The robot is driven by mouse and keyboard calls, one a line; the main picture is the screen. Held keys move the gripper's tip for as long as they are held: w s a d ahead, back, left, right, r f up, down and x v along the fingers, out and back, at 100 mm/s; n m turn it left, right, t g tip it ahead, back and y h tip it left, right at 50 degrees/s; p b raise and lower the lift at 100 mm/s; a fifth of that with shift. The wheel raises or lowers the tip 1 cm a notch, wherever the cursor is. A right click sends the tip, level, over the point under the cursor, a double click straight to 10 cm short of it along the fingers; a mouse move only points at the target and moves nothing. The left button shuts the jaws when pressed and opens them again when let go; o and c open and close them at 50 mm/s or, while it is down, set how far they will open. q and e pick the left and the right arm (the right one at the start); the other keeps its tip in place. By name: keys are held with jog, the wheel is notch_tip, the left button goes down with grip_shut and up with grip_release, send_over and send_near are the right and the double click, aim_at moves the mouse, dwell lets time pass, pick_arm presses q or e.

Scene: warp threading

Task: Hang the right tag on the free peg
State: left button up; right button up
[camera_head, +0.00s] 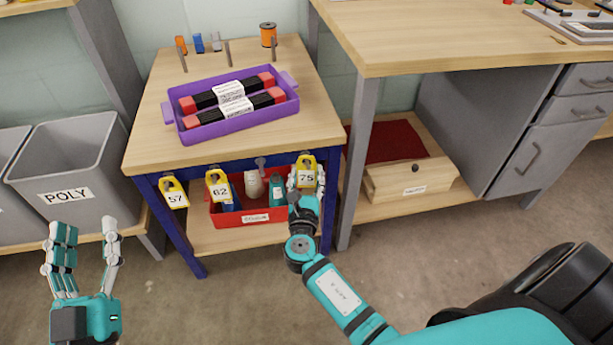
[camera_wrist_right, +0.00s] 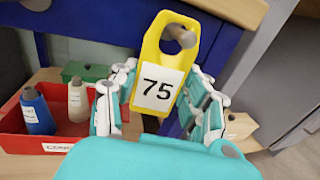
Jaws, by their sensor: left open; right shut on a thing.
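Three yellow tags hang along the front edge of the small table: tag 57 (camera_head: 174,193), tag 62 (camera_head: 218,186) and tag 75 (camera_head: 306,172) on the right. A bare peg (camera_head: 261,162) sticks out between tags 62 and 75. My right gripper (camera_head: 306,190) is shut on tag 75, with its fingers on either side of the number. In the right wrist view, tag 75 (camera_wrist_right: 154,60) is upright and a grey peg end (camera_wrist_right: 179,38) shows in its hole. How deep the peg sits is unclear. My left gripper (camera_head: 85,228) is open and empty, away from the table at lower left.
A red bin (camera_head: 232,220) with bottles stands on the shelf below the pegs. A purple tray (camera_head: 225,125) lies on the small table (camera_head: 150,145). A grey POLY bin (camera_head: 110,200) stands left. A workbench (camera_head: 450,35) stands right.

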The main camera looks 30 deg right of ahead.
jog(key=o, duration=1)
